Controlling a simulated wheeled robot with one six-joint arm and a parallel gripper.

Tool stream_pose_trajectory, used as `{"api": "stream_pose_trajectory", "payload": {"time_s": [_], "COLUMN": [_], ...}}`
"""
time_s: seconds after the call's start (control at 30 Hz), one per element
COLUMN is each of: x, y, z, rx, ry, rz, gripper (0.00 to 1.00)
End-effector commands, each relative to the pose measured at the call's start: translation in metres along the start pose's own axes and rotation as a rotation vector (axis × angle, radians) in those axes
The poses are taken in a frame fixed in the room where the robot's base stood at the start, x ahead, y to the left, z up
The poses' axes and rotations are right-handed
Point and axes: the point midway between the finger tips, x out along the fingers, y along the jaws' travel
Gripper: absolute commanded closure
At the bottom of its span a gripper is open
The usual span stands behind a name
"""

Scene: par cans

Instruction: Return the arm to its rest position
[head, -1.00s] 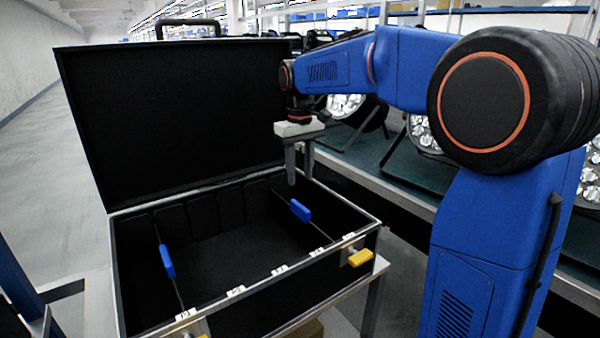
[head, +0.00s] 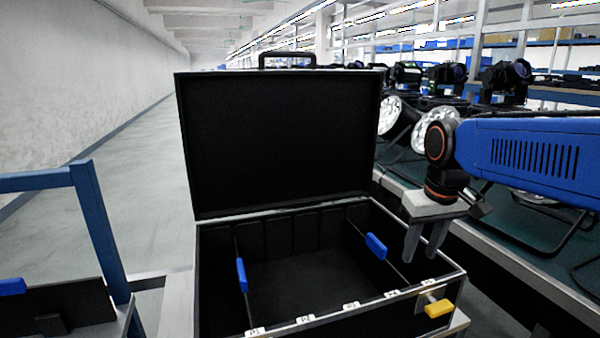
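My arm reaches in from the right side of the head view, with blue links and a dark wrist. My gripper (head: 424,246) hangs with its two grey fingers pointing down, at the right edge of the open black case (head: 282,146). The fingers stand a little apart with nothing seen between them. The case has its lid up, and its compartments look empty. Two dividers with blue handles (head: 376,246) cross the inside.
The case stands on a support, with a yellow latch (head: 438,308) at front right. Par cans (head: 432,130) line a green bench (head: 530,225) at the right. A blue frame (head: 95,225) stands at the left. The grey floor (head: 140,190) behind it is clear.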

Motion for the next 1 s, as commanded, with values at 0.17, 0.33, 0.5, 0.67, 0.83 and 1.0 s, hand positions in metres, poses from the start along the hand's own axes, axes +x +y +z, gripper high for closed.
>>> {"api": "stream_pose_trajectory", "payload": {"time_s": [0.17, 0.33, 0.5, 0.67, 0.83, 1.0], "x": [0.008, 0.023, 0.043, 0.059, 0.067, 0.068], "y": [0.001, 0.000, -0.002, -0.003, -0.004, -0.004], "z": [0.053, 0.100, 0.143, 0.171, 0.183, 0.184], "rx": [0.043, 0.083, 0.122, 0.147, 0.160, 0.162], "ry": [0.058, 0.112, 0.164, 0.199, 0.216, 0.217], "rz": [0.009, 0.017, 0.024, 0.029, 0.031, 0.031], "gripper": [0.64, 0.64, 0.64, 0.64, 0.64, 0.64]}}
